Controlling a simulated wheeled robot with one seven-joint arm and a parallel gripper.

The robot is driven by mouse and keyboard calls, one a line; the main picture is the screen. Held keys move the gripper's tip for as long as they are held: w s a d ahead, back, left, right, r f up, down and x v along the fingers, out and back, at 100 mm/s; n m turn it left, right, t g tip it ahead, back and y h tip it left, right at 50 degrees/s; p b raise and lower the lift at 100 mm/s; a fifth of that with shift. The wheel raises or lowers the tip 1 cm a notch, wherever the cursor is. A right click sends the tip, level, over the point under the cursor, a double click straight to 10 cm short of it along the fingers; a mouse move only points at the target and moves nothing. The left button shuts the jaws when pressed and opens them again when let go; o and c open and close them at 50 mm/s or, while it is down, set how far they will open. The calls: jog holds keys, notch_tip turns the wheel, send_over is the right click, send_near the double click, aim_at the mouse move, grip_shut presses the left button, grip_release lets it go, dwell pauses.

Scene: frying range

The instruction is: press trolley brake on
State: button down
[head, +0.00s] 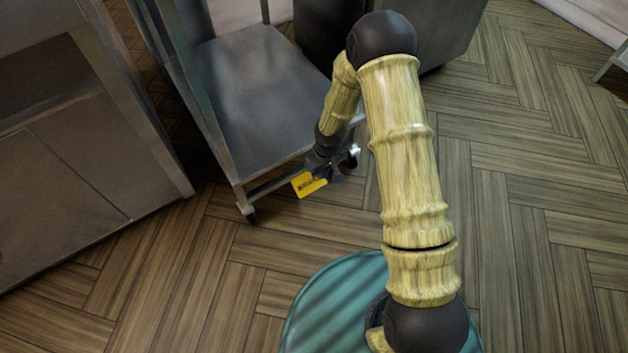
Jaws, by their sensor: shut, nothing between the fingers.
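The trolley (262,92) is a grey metal cart with a flat lower shelf and upright posts, standing at upper centre left. A yellow plate (307,185) with dark markings sits low at its near end, below the shelf edge; it looks like the brake pedal. My gripper (326,172) is shut and empty, pointing down just right of the yellow plate. It overlaps the plate's right side in the picture; I cannot tell whether they touch. A dark caster (250,217) shows under the trolley's near left corner.
A steel cabinet (75,180) stands at the left, with a narrow floor gap to the trolley. A dark grey unit (455,35) stands behind my arm. The wooden floor (540,230) at the right is clear.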

jog(key=shift+s+d+r+p, duration=0.15)
jog(key=shift+r+p, duration=0.25)
jog(key=shift+r, duration=1.2)
jog(key=s+d+r+m+p, duration=0.2)
jog(key=d+r, duration=0.2)
jog(key=r, duration=0.5)
jog(key=s+d+r+m+p, duration=0.15)
jog(key=d+r, duration=0.25)
jog(key=r, duration=0.5)
jog(key=s+d+r+m+t+p, duration=0.1)
jog(key=s+d+r+m+p, duration=0.15)
jog(key=s+r, duration=0.45)
jog(key=s+d+r+m+t+p, duration=0.1)
jog(key=s+d+r+p, duration=0.3)
jog(key=r, duration=0.5)
notch_tip(320, 180, up, 36)
jog(key=a+p, duration=0.1)
jog(key=p, duration=3.5)
jog(key=shift+s+a+r+h, duration=0.2)
jog(key=shift+s+h, duration=0.1)
jog(key=shift+s, duration=0.15)
